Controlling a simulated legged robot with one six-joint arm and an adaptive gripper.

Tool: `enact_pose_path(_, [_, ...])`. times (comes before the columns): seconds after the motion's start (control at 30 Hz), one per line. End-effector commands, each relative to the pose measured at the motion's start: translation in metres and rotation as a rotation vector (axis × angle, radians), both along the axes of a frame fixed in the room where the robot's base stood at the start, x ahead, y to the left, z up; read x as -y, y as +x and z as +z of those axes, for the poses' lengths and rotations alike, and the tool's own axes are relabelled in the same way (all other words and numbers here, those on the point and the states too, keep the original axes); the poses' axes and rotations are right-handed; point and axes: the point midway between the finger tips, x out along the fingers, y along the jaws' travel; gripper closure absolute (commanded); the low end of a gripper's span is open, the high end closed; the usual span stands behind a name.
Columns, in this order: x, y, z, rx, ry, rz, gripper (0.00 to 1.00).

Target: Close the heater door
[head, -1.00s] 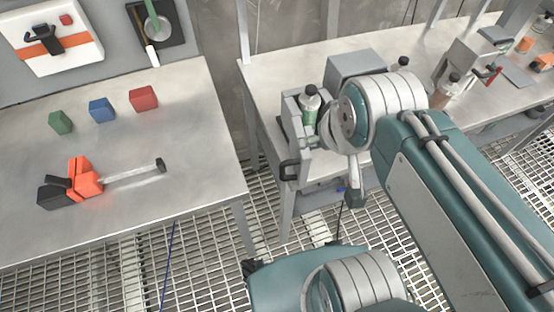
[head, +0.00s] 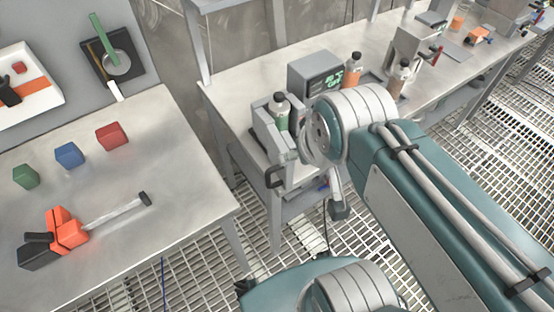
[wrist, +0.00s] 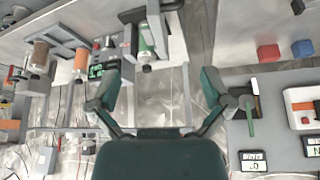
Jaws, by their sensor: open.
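The heater (head: 314,72) is a grey box with a lit green display on the table to the right; its display also shows in the wrist view (wrist: 97,71). In front of it, a grey holder-like part contains a green bottle (head: 281,114), also in the wrist view (wrist: 146,38). A grey panel with a black handle (head: 274,177) stands at the table's front edge; I take it as the door, and it looks swung open. My gripper (wrist: 158,88) is open and empty, apart from these things. In the head view my arm hides most of it.
The left table holds green, blue and red blocks (head: 108,136) and an orange-and-black tool (head: 65,235). An orange bottle (head: 352,72) stands beside the heater. A gap with grated floor (head: 200,265) separates the tables.

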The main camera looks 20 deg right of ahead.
Motion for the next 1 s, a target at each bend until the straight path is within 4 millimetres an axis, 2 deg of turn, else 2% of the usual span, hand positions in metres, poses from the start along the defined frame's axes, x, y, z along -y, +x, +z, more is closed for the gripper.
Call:
enact_pose_path(0.03, [0.0, 0.0, 0.0, -0.001, 0.0, 0.001, 0.27])
enact_pose_path(0.2, [-0.005, 0.015, 0.0, -0.062, -0.022, 0.051, 1.0])
enact_pose_path(0.37, [-0.014, 0.045, -0.004, -0.176, -0.063, 0.151, 1.0])
enact_pose_path(0.57, [-0.028, 0.084, -0.018, -0.32, -0.115, 0.282, 1.0])
enact_pose_path(0.77, [-0.05, 0.121, -0.043, -0.461, -0.169, 0.417, 1.0])
enact_pose_path(1.0, [-0.076, 0.158, -0.085, -0.626, -0.224, 0.572, 1.0])
